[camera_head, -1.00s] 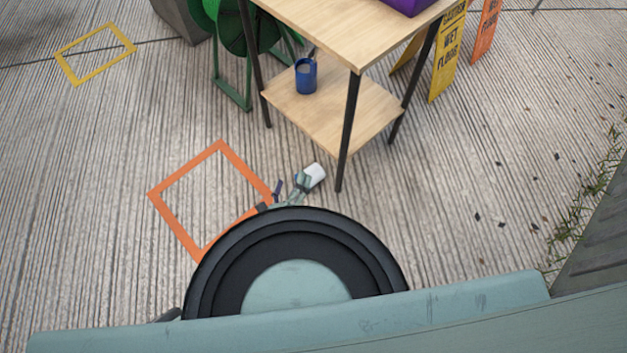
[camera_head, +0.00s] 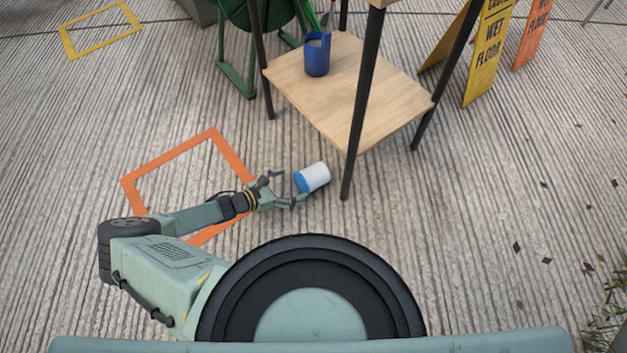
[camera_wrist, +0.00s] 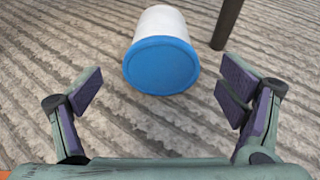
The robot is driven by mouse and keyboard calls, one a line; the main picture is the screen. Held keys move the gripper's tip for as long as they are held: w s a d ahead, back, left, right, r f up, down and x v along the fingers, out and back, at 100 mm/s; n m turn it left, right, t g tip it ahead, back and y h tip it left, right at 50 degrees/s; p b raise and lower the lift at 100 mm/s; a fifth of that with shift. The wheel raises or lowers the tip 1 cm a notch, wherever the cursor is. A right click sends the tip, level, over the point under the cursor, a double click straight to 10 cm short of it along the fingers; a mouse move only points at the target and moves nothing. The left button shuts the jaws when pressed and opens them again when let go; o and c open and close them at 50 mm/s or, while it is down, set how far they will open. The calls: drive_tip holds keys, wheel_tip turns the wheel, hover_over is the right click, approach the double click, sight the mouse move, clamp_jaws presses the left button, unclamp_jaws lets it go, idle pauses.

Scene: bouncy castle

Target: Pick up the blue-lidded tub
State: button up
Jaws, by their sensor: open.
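The blue-lidded tub (camera_head: 316,177) is a white cylinder with a blue lid, lying on its side on the ribbed ground near a front leg of the table. Its lid faces my gripper. In the wrist view the tub (camera_wrist: 160,50) is centred at the top, lid toward the camera. My gripper (camera_head: 285,188) is low over the ground, just left of the tub. In the wrist view my gripper (camera_wrist: 162,92) is open, with one finger on each side and the lid slightly beyond the gap between them. The gripper is empty.
A black table leg (camera_wrist: 227,22) stands close to the tub on the right. The table's lower wooden shelf (camera_head: 350,105) holds a blue cup (camera_head: 317,54). An orange square outline (camera_head: 160,163) lies under my arm. Yellow and orange wet-floor signs (camera_head: 488,55) stand at upper right.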

sight(312, 177)
drive_tip(key=b+x, duration=0.5)
drive_tip(key=x, duration=0.3)
drive_tip(key=shift+d+f, duration=0.1)
drive_tip(key=shift+f, duration=0.15)
drive_tip(key=shift+w+d+b, duration=0.25)
drive_tip(key=shift+d+b, duration=0.05)
drive_tip(key=shift+d, duration=0.05)
drive_tip(key=shift+c, duration=0.5)
drive_tip(key=c, duration=1.3)
drive_tip(key=shift+r, duration=0.1)
drive_tip(key=shift+c, duration=0.2)
drive_tip(key=shift+r, duration=0.1)
